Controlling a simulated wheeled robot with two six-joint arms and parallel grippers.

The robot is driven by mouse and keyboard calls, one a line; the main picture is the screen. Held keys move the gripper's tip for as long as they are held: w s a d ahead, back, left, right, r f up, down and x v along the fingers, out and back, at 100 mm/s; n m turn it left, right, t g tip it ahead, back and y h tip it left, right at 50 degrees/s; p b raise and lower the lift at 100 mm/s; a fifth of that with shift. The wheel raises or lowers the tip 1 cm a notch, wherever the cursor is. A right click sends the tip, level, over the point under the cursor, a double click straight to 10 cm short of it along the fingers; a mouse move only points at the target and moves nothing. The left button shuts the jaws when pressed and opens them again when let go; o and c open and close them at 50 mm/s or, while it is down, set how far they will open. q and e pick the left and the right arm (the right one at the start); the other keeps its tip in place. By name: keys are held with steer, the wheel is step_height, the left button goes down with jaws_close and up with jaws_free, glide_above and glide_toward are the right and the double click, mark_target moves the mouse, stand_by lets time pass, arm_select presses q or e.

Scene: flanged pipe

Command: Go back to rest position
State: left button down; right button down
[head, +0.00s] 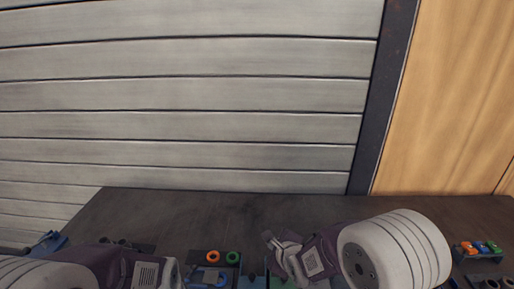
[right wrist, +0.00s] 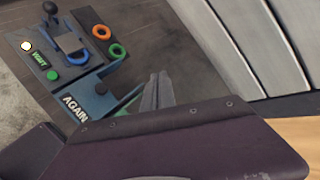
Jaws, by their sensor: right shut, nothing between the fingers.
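My right gripper (head: 284,246) is in the lower middle of the head view, over the dark table, with its fingers together and nothing held. In the right wrist view its grey fingers (right wrist: 157,94) are shut, in front of the table fixtures. My left gripper (head: 168,274) is at the bottom edge of the head view, left of the middle. Its fingertips are not clear there. No flanged pipe can be made out for certain.
The dark table (head: 180,212) has free room at the back. A board holds an orange ring (right wrist: 101,31), a green ring (right wrist: 117,51) and a blue ring (right wrist: 75,29). A blue panel (right wrist: 76,103) reads "AGAIN". A blue rack (head: 478,250) with coloured parts stands at the right.

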steer(key=s+d+n+g+h, duration=0.3)
steer(key=s+d+n, duration=0.55)
steer(key=d, duration=0.45)
steer(key=s+f+n+g, duration=0.4)
steer(key=s+n+g, duration=0.1)
steer(key=s+n, duration=0.7)
steer(key=shift+s+d+n+g, duration=0.3)
steer(key=shift+s+d+n, duration=0.1)
steer(key=shift+n, duration=0.35)
